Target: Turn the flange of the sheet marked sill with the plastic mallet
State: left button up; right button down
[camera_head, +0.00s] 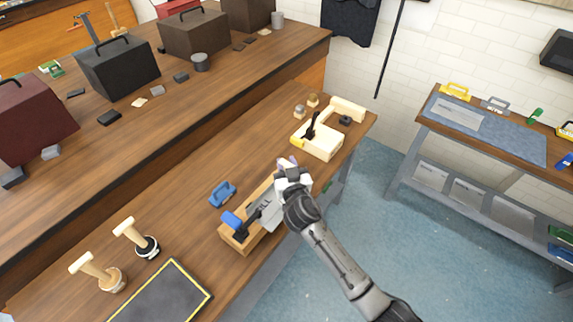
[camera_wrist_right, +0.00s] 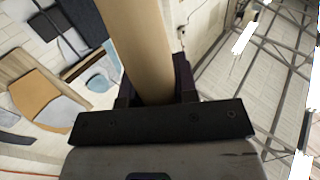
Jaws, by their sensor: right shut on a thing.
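The grey sheet marked sill (camera_head: 267,204) sits at a wooden block (camera_head: 236,243) near the front edge of the bench in the head view. A blue clamp-like piece (camera_head: 232,220) with a dark bar is at its left end. My right gripper (camera_head: 288,167) is just above the sheet's upper right end. In the wrist view it is shut on a pale wooden handle (camera_wrist_right: 139,45), apparently the mallet's. The head of that tool is largely hidden in both views, and I cannot tell whether it touches the sheet. My left gripper is not in view.
A blue clamp (camera_head: 222,194) lies left of the block. A cream fixture with a black lever (camera_head: 317,141) stands farther back. Bare bench lies left of these.

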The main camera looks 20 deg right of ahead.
notch_tip(320, 180, up, 9)
jog(key=p, duration=0.7)
jog(key=shift+f, duration=0.1)
jog(key=shift+p, duration=0.3)
